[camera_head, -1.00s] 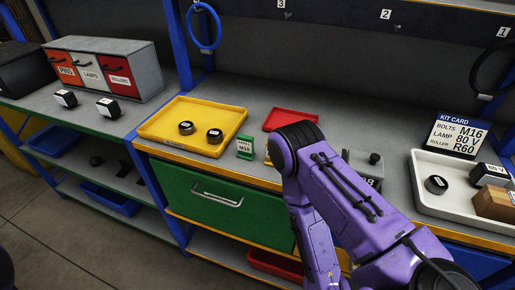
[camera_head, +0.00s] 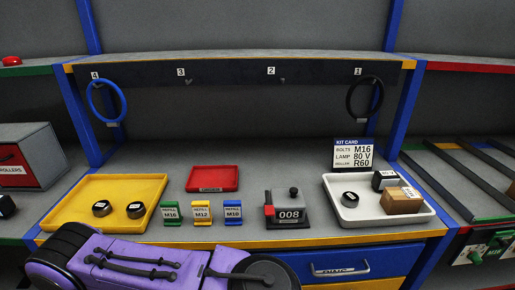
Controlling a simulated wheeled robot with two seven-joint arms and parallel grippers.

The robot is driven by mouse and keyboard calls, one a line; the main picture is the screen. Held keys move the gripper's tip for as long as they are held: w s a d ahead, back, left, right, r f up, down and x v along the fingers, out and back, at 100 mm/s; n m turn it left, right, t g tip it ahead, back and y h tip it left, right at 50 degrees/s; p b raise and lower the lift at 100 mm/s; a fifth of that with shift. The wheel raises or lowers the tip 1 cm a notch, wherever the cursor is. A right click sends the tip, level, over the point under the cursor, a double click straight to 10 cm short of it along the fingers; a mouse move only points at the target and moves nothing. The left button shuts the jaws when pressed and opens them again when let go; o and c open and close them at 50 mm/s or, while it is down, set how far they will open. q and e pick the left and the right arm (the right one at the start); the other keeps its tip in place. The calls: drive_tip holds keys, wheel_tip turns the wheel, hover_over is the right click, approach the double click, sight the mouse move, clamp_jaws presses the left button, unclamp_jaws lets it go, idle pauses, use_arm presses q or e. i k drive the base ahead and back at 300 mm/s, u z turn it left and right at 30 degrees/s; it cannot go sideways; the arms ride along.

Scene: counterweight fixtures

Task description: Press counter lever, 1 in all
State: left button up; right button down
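The counter (camera_head: 289,216) is a small grey box on the bench, reading 008. I cannot tell which of these is the lever. Part of a purple arm of mine crosses the lower left of the view, in front of the bench edge. Neither gripper shows, and nothing is seen touching the counter.
Left of the counter are a yellow tray (camera_head: 76,222) with two dark round pieces, a red tray (camera_head: 212,190) and three refill cards. Right of it is a white tray (camera_head: 345,214) with a cardboard box (camera_head: 400,202). A kit card (camera_head: 353,154) stands behind.

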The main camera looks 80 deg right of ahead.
sight(269, 209)
drive_tip(key=k, duration=0.75)
drive_tip(key=z, duration=1.6)
